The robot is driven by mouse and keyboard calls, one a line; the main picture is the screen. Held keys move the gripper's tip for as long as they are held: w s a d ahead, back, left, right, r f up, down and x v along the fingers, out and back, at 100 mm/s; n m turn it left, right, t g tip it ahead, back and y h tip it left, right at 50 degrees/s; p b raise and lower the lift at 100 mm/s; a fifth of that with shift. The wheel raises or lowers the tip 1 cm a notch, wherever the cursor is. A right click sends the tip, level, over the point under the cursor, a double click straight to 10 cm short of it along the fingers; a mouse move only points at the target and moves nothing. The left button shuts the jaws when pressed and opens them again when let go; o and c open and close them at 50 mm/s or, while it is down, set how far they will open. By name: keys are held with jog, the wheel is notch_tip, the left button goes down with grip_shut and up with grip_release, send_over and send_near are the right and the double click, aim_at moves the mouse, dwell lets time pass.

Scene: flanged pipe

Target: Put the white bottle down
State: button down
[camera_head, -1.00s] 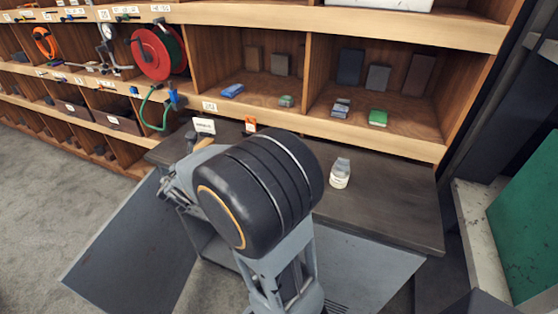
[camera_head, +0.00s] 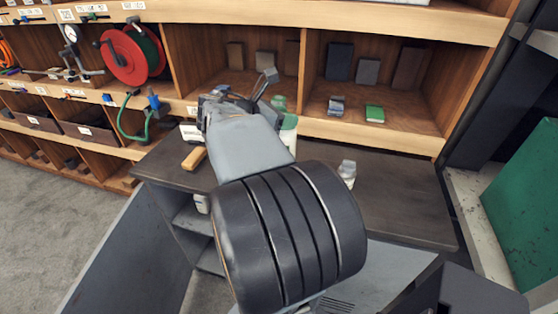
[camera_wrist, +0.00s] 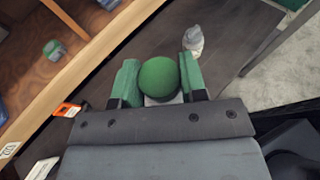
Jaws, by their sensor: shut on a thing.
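A white bottle with a round green cap (camera_wrist: 159,78) is between the green-padded fingers of my gripper (camera_wrist: 157,72) in the wrist view. My gripper is shut on it. In the head view the white body of the bottle (camera_head: 288,139) shows beyond my arm, over the back part of the dark counter (camera_head: 400,205). It looks about upright. Its base is partly hidden by my arm, and I cannot tell whether it touches the counter.
A second, clear-and-white bottle (camera_head: 347,173) stands on the counter, right of the held one; it also shows in the wrist view (camera_wrist: 193,40). Wooden shelves (camera_head: 370,130) rise behind. A wooden-handled tool (camera_head: 194,158) lies at left. The counter's right part is clear.

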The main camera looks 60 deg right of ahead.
jog(key=shift+s+d+g, duration=0.15)
jog(key=shift+d+g, duration=0.15)
jog(key=w+d+f+p, duration=0.3)
jog(key=w+d+f, duration=0.4)
jog(key=d+f, duration=0.4)
jog(key=shift+w+f, duration=0.15)
jog(key=shift+f, duration=0.7)
jog(key=shift+f, duration=0.2)
jog(key=c, duration=0.7)
grip_release()
jog(key=shift+r, duration=0.1)
